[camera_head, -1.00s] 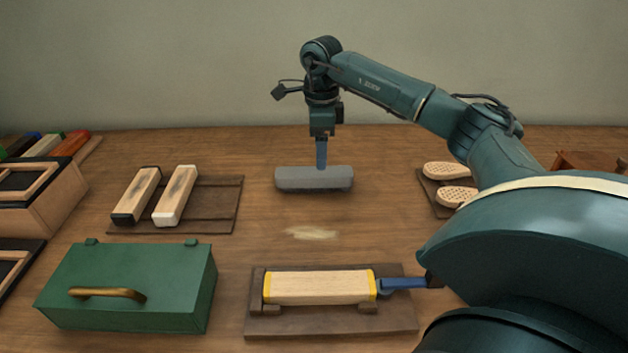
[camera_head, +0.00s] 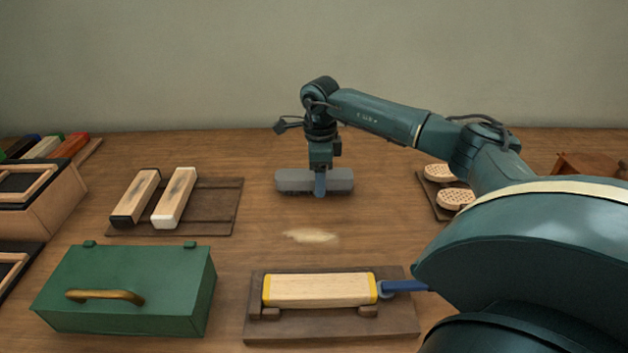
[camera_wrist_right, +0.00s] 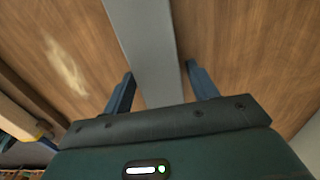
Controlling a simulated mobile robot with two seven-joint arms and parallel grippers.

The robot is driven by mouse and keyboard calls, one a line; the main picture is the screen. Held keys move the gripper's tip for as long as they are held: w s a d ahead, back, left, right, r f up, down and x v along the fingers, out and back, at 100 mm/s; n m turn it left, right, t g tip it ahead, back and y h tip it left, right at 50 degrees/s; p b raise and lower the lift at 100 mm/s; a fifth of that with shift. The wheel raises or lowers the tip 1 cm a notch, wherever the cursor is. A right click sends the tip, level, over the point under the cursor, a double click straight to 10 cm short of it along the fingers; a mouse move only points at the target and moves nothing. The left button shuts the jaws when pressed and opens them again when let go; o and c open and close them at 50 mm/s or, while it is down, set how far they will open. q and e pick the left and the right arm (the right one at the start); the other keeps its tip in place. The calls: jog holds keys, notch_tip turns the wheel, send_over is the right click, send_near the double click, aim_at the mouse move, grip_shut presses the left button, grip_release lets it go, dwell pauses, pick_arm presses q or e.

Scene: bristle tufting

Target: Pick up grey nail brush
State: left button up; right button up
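The grey nail brush (camera_head: 289,181) is a long grey block lying on the wooden table in the head view, towards the back middle. My right gripper (camera_head: 319,190) points straight down over its middle, with a blue finger in front of the brush's near side. In the right wrist view, the brush (camera_wrist_right: 148,40) runs between the two blue fingers of the right gripper (camera_wrist_right: 160,70). The fingers are apart, one on each side of the brush, with a small gap visible. My left gripper is not in view.
A wooden block with yellow ends (camera_head: 318,290) sits in a dark fixture (camera_head: 290,334) with a blue lever (camera_head: 404,286). A green box (camera_head: 130,285) stands front left. Two pale blocks (camera_head: 173,197) lie on a tray. Perforated pieces (camera_head: 455,199) lie right.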

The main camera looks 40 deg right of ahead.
jog(key=c, duration=1)
jog(key=shift+o, duration=0.2)
jog(key=shift+r, duration=0.1)
notch_tip(320, 180, up, 10)
jog(key=shift+f+p, duration=0.1)
jog(key=shift+p, duration=0.35)
